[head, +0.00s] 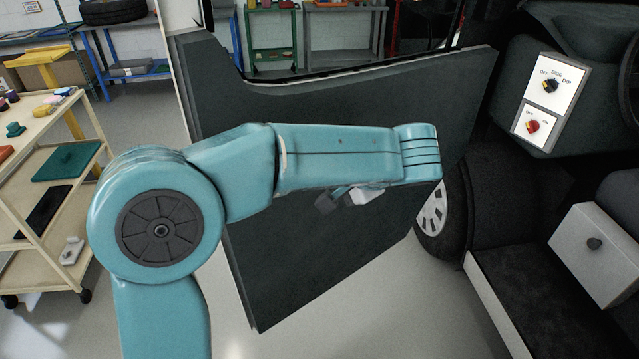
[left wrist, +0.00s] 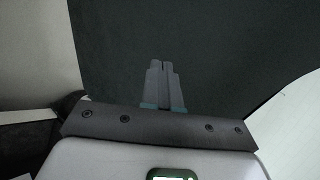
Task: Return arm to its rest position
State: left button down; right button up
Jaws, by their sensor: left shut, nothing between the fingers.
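My left arm comes in from the left in the head view, bent at a large round joint, with its forearm stretched to the right across the open dark door (head: 330,260). Only a small grey and white part of the wrist shows below the forearm. In the left wrist view my left gripper (left wrist: 163,66) has its two grey fingers together, with nothing between them. The dark door panel (left wrist: 215,45) fills most of the background there. Whether the fingers touch it I cannot tell. My right gripper is in neither view.
A cream trolley (head: 95,150) with several small items stands at the left. Pale floor is clear below the door.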

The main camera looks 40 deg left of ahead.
pick_arm(q)
jog(key=s+d+f+m+g+h, duration=0.15)
jog(key=d+f+h, duration=0.4)
jog(key=f, duration=0.75)
jog(key=s+d+f+m+g+h, duration=0.1)
jog(key=d+f+m+h, duration=0.1)
jog(key=d+f, duration=0.85)
jog(key=s+d+f+n+h, duration=0.2)
jog(key=s+f+n+h, duration=0.1)
jog(key=s+f, duration=0.4)
jog(key=s+d+f+n+h, duration=0.2)
jog(key=s+f+n, duration=0.3)
jog(key=f, duration=0.8)
jog(key=s+t+h, duration=0.1)
jog(key=s, duration=0.1)
jog(key=shift+s, duration=0.4)
jog(key=shift+w, duration=0.1)
jog(key=shift+a, duration=0.1)
